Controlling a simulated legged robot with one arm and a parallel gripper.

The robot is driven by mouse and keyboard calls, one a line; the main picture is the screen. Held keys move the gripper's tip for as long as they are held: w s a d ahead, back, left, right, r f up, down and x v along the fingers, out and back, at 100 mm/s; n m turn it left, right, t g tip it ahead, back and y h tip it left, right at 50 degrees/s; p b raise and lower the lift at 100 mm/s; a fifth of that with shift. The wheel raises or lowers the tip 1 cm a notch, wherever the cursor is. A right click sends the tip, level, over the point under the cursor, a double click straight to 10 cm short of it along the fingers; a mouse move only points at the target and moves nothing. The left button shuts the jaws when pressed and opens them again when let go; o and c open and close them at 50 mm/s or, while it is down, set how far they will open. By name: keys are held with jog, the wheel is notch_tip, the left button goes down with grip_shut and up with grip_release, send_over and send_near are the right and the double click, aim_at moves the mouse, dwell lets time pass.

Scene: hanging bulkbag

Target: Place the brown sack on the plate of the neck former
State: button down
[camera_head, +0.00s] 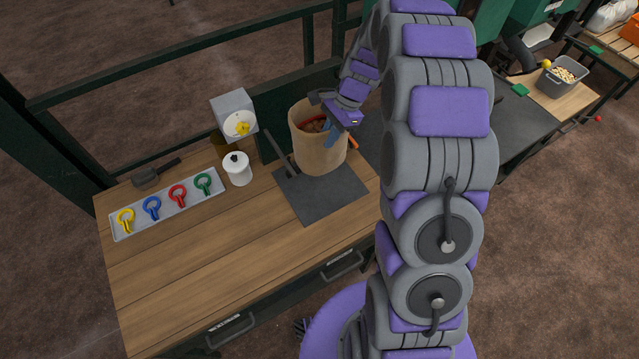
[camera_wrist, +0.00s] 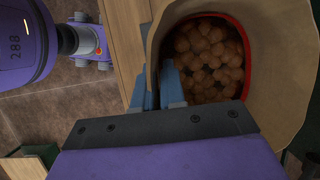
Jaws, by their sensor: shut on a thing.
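The brown sack (camera_head: 318,152) is open at the top, upright and filled with brown round pieces. A red ring lines its mouth, seen in the wrist view with the sack wall (camera_wrist: 290,95). My gripper (camera_head: 342,137) is shut on the right side of the sack's rim; its blue fingers (camera_wrist: 158,88) pinch the wall in the wrist view. The dark flat plate (camera_head: 320,198) lies on the table, with a dark bar (camera_head: 279,153) at its back left, apparently the neck former. The sack's base overlaps the plate's back part; whether it touches is unclear.
On the wooden table (camera_head: 210,270), a grey tray (camera_head: 150,227) holds several coloured ring-handled pieces. A white lidded pot (camera_head: 237,170), a grey box with a white disc (camera_head: 235,113) and a dark tool (camera_head: 155,173) stand left of the sack. The table's front is clear.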

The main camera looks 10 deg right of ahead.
aim_at(329, 166)
notch_tip(329, 166, down, 3)
jog(key=shift+w+d+f+b, duration=0.1)
jog(key=shift+d+b, duration=0.05)
jog(key=shift+b, duration=0.25)
notch_tip(329, 166, down, 10)
jog(key=shift+f+b, duration=0.15)
jog(key=shift+b, duration=0.4)
jog(key=c, duration=1.2)
grip_release()
